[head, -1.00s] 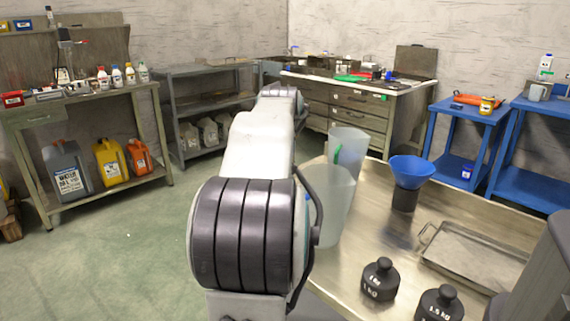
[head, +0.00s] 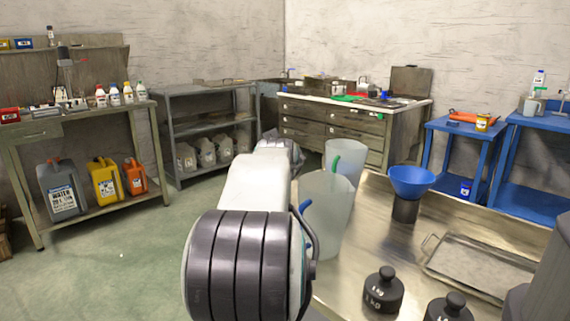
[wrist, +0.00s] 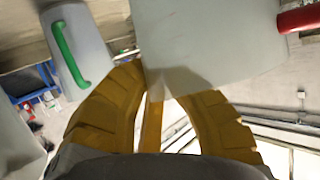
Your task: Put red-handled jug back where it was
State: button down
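The red-handled jug (wrist: 225,40) is a pale translucent vessel that fills the upper right of the wrist view. Its red handle (wrist: 300,19) sticks out at the right edge. My gripper (wrist: 160,78) has yellow fingers closed in on the jug's near edge. One fingertip shows dimly through the wall, so the fingers appear to pinch it. In the head view, my arm hides this jug and my gripper.
A green-handled jug (head: 344,158) and a blue-handled jug (head: 328,220) stand close together on the steel table (head: 370,240), right of my arm. A blue funnel (head: 411,180), black weights (head: 383,292) and a metal tray (head: 475,265) are farther right. Open floor lies left.

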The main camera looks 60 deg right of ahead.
jog(key=shift+r, duration=0.1)
jog(key=c, duration=1.8)
grip_release()
jog(key=o, duration=0.4)
jog(key=shift+p+v, duration=2.35)
jog(key=shift+v, duration=3.65)
